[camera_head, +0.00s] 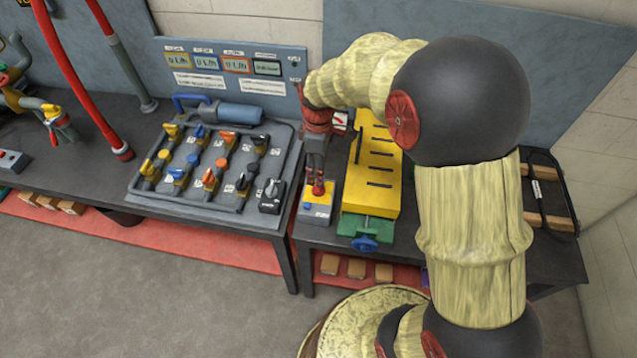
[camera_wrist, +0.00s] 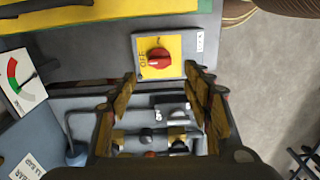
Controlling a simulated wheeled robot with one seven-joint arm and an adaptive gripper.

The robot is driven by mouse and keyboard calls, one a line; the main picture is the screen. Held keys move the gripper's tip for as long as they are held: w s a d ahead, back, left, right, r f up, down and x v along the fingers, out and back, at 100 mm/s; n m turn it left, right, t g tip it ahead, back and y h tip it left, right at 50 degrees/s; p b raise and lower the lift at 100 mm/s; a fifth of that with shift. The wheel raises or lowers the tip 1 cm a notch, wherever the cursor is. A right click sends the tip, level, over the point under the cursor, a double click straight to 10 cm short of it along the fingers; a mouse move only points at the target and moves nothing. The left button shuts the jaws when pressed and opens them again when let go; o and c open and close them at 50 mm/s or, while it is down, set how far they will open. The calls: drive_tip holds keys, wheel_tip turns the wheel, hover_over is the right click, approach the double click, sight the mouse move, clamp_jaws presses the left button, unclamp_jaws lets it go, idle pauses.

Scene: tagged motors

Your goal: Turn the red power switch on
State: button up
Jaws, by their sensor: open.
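The red power switch is a round knob (camera_wrist: 159,59) on a yellow plate (camera_wrist: 175,43) set on a grey box. The lettering beside the knob seems to read OFF. In the head view the red knob (camera_head: 319,188) shows on top of the small box (camera_head: 315,213) at the table's front edge. My gripper (camera_head: 318,172) points down just above the knob. In the wrist view my gripper (camera_wrist: 160,80) is open and empty, with the knob just beyond and between its fingertips. Whether a finger touches the knob I cannot tell.
A yellow slotted block on a green vise (camera_head: 371,190) stands close to the right of the box. A grey panel of coloured valves (camera_head: 212,165) and a black switch box (camera_head: 271,195) stand to the left. A gauge (camera_wrist: 22,82) shows in the wrist view.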

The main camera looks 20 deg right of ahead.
sight(319, 189)
drive_tip(key=shift+f+b, duration=1)
drive_tip(key=shift+f, duration=2.9)
drive_tip(key=shift+c, duration=1.2)
drive_tip(key=c, duration=0.9)
